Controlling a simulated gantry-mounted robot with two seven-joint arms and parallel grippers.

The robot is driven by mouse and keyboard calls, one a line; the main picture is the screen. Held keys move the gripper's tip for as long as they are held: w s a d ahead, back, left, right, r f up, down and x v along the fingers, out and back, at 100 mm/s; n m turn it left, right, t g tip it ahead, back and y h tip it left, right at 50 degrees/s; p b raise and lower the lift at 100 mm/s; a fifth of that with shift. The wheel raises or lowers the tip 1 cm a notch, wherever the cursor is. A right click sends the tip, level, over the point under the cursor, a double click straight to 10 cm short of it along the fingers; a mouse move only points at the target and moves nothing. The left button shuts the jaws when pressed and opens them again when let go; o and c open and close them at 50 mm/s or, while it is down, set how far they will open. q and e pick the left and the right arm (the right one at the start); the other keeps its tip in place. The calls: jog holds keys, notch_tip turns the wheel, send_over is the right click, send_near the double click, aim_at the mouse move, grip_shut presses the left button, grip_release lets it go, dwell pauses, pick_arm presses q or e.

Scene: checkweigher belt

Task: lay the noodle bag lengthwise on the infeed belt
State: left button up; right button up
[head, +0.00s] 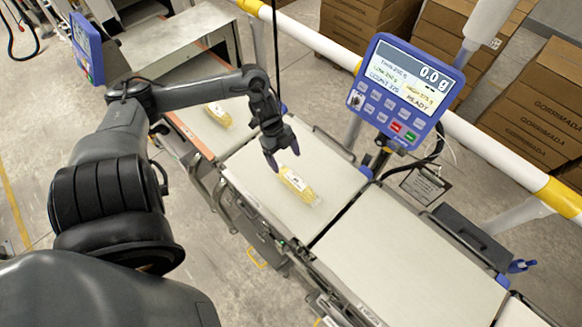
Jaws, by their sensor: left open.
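A clear bag of yellow noodles with a white label (299,187) lies on the pale middle belt (252,172), which looks like the infeed belt. Its long side runs about parallel to the belt's side edges, and it appears to rest flat. My left gripper (284,161) is open, with its fingertips just beyond the upper-left end of this bag. It looks empty and apart from the bag. A second similar bag (218,115) lies on the surface up and left, partly behind my left arm. My right gripper is not in view.
Another pale belt (410,262) continues to the lower right and is empty. A blue display (408,88) reading 0.0 g stands behind the belts. A white and yellow rail (465,135) runs behind it. Cardboard boxes (535,110) are stacked at the upper right.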

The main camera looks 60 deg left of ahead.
pick_arm(q)
jog(key=t, duration=0.2)
send_near(305, 188)
jog(key=shift+y, duration=0.4)
jog(key=x, duration=0.4)
jog(key=shift+d+f, duration=0.25)
jog(key=shift+d, duration=0.25)
jog(key=d, duration=0.2)
jog(key=w+d+n+t, duration=0.1)
jog(key=d, duration=0.1)
jog(key=d+n+t+y, duration=0.1)
jog(key=d, duration=0.2)
jog(key=shift+w+d+f, duration=0.1)
jog(key=shift+w+f, duration=0.05)
jog(key=shift+f, duration=0.2)
jog(key=s+d+r+n+g+y, duration=0.2)
jog(key=s+d+r+n, duration=0.5)
jog(key=s+d+n, duration=0.2)
jog(key=shift+s+d+r+n+y, duration=0.15)
jog(key=shift+d+r+n+y, duration=0.2)
jog(key=shift+n, duration=0.35)
jog(key=shift+r, duration=0.1)
notch_tip(305, 188, up, 17)
jog(key=p, duration=1.6)
jog(key=shift+p, duration=0.4)
jog(key=shift+f, duration=0.3)
